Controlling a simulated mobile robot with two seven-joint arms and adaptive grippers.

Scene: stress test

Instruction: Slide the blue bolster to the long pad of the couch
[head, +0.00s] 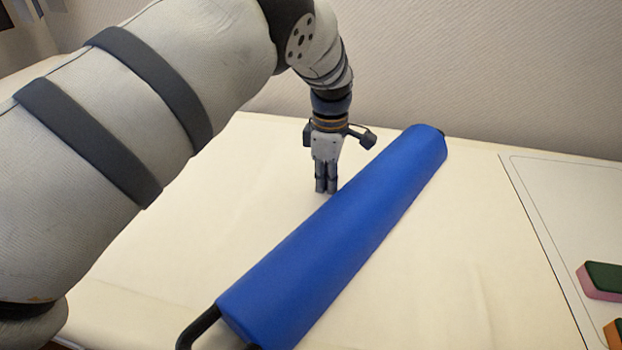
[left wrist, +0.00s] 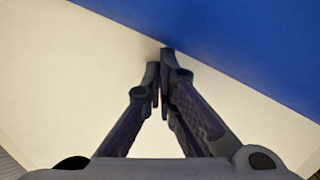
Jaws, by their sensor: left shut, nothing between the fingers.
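The blue bolster (head: 335,240) lies diagonally on a cream surface (head: 190,235), from the near middle to the far right. A black loop handle (head: 200,325) shows at its near end. My left gripper (head: 326,190) points down on the left side of the bolster, toward its far half. Its fingers are shut with nothing between them. In the left wrist view, the fingertips (left wrist: 160,70) are close to the edge of the bolster (left wrist: 235,40). I cannot tell whether they touch it. My right gripper is not in view.
A pale panel with a thin outline (head: 570,210) lies to the right of the bolster. A green and pink block (head: 602,281) and part of an orange and green block (head: 614,333) sit on it. A light wall (head: 480,70) stands behind. Cream surface is clear between bolster and panel.

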